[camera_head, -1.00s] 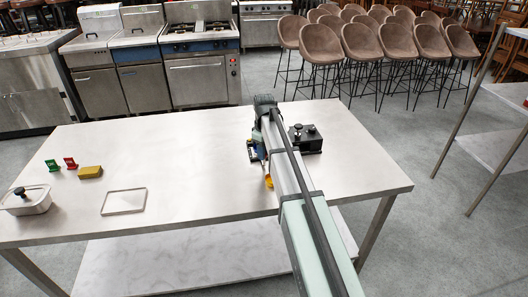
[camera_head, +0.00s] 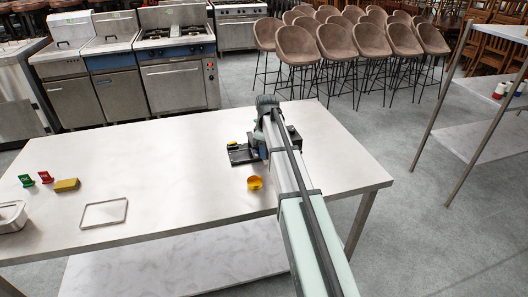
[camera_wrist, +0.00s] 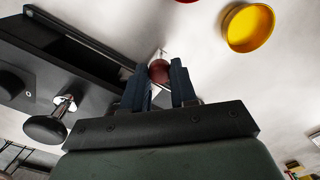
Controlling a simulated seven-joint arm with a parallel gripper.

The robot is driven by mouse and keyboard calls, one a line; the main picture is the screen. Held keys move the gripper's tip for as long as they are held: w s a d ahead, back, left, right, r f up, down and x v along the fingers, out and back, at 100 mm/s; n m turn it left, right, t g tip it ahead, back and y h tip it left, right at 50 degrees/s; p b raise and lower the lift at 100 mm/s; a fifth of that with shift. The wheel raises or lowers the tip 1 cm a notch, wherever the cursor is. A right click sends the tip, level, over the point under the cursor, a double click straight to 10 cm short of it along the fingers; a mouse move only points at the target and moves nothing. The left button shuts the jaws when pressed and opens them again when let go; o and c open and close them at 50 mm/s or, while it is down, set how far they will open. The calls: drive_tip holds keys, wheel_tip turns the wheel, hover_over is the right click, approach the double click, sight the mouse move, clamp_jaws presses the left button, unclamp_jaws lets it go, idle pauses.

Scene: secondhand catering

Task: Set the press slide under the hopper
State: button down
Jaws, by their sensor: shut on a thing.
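The press is a black device on the table; its block (camera_head: 294,136) is partly hidden behind my arm in the head view. A black frame-like part (camera_head: 242,154) juts out to its left, with a small yellow piece on or beside it. In the wrist view, long black rails (camera_wrist: 85,42) and a black round knob (camera_wrist: 45,127) show at left. My gripper (camera_wrist: 160,72) has its two blue fingers closed around a dark red ball knob (camera_wrist: 159,71). What the knob joins to is hidden. I cannot tell the hopper or the slide's exact place apart.
A yellow bowl (camera_head: 255,183) stands in front of the press, close to my arm. A yellow block (camera_head: 67,185), green and red holders (camera_head: 45,177), a thin rectangular frame (camera_head: 104,213) and a metal container (camera_head: 12,215) lie at left. The middle of the table is clear.

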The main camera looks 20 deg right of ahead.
drive_tip(key=c, duration=0.9)
unclamp_jaws()
drive_tip(key=shift+r, duration=0.15)
wheel_tip(320, 180, up, 14)
drive_tip(key=shift+f, duration=0.2)
drive_tip(key=shift+d, duration=0.1)
